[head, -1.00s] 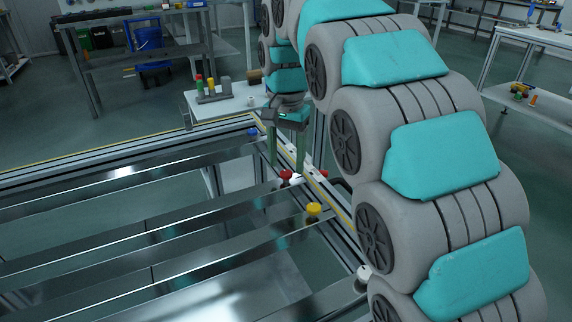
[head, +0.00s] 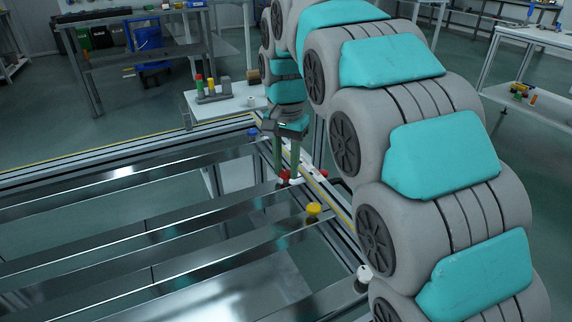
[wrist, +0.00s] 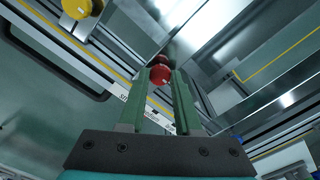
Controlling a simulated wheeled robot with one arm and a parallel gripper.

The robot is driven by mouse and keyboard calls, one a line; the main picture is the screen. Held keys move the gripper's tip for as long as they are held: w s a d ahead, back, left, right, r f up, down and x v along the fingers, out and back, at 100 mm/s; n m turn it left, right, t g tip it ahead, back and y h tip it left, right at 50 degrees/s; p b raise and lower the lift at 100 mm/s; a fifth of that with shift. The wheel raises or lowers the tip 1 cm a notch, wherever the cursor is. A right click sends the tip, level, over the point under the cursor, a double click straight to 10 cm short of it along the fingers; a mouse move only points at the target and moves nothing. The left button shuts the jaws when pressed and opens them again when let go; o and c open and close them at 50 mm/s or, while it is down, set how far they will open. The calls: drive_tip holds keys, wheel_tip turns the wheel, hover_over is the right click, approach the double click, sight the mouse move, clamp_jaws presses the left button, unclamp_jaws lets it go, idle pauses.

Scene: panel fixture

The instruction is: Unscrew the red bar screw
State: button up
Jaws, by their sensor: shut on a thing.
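The red bar screw (head: 283,175) sits on a metal crossbar near the frame's right-hand rail in the head view. It also shows in the wrist view (wrist: 160,74), between my fingertips. My gripper (head: 286,173) points down at the screw with its green fingers on either side of it. The gripper is shut on the red screw head (wrist: 160,68). The screw's lower part is hidden.
A yellow screw (head: 313,209) stands on the nearer bar and a blue one (head: 252,132) at the far corner. A white-topped screw (head: 363,272) is near my arm. A red piece (head: 321,174) lies right of the gripper. A small table (head: 225,103) stands behind.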

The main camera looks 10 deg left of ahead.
clamp_jaws()
